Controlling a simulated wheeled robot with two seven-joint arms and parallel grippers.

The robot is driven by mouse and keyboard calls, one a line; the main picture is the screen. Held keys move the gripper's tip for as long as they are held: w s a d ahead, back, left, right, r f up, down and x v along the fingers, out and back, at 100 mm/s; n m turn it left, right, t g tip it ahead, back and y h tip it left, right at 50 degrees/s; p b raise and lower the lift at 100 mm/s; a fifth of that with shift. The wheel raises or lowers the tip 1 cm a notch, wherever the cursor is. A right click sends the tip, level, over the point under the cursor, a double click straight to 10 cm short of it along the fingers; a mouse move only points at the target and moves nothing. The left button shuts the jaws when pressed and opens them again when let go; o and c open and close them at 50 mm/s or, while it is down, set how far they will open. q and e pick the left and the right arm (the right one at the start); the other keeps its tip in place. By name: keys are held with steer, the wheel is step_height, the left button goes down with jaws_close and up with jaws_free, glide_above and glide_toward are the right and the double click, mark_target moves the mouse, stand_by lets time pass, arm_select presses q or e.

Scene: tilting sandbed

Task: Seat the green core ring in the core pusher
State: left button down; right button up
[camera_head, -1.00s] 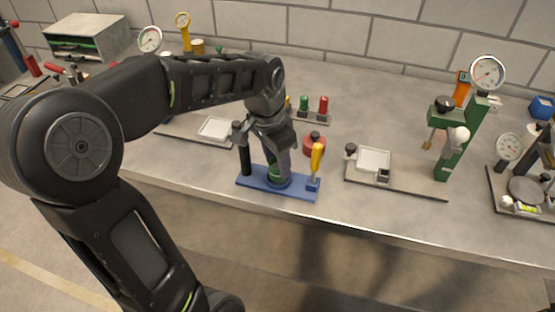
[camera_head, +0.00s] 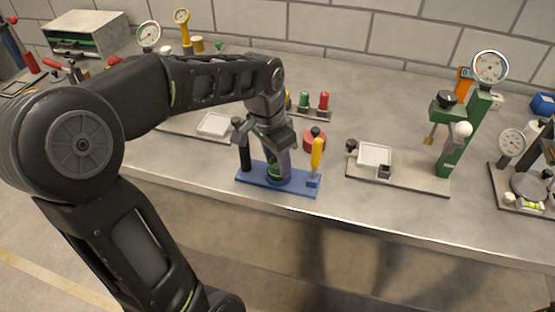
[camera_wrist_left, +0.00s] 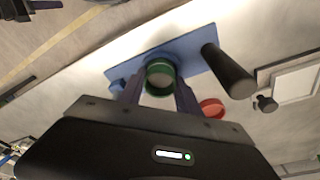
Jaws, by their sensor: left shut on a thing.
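The core pusher has a blue base plate (camera_head: 250,180) near the front edge of the table, with a black post (camera_head: 245,155) at its left and a yellow-handled part (camera_head: 316,157) at its right. My left gripper (camera_head: 277,168) points down over the middle of the plate, shut on the green core ring (camera_head: 273,171). In the left wrist view the green ring (camera_wrist_left: 159,78) sits between the two fingers, in front of a round blue seat (camera_wrist_left: 160,55). I cannot tell whether the ring touches the seat or rests fully in it. My right gripper is not in view.
A red round part (camera_head: 314,140) lies just behind the plate. Green and red pegs (camera_head: 323,101) stand farther back. A fixture with a white tray (camera_head: 375,156) and a green press with a gauge (camera_head: 490,67) stand to the right. The table's front edge is close.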

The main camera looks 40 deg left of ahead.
arm_select(q)
steer(key=shift+f, duration=0.2)
stand_by(0.3)
steer(key=c, duration=0.8)
jaws_free()
steer(key=shift+o, duration=0.2)
steer(key=shift+r, duration=0.15)
step_height(320, 180, up, 8)
steer(key=s, duration=0.1)
steer(key=shift+a+f, duration=0.2)
steer(key=shift+f, duration=0.05)
steer(key=shift+s, duration=0.15)
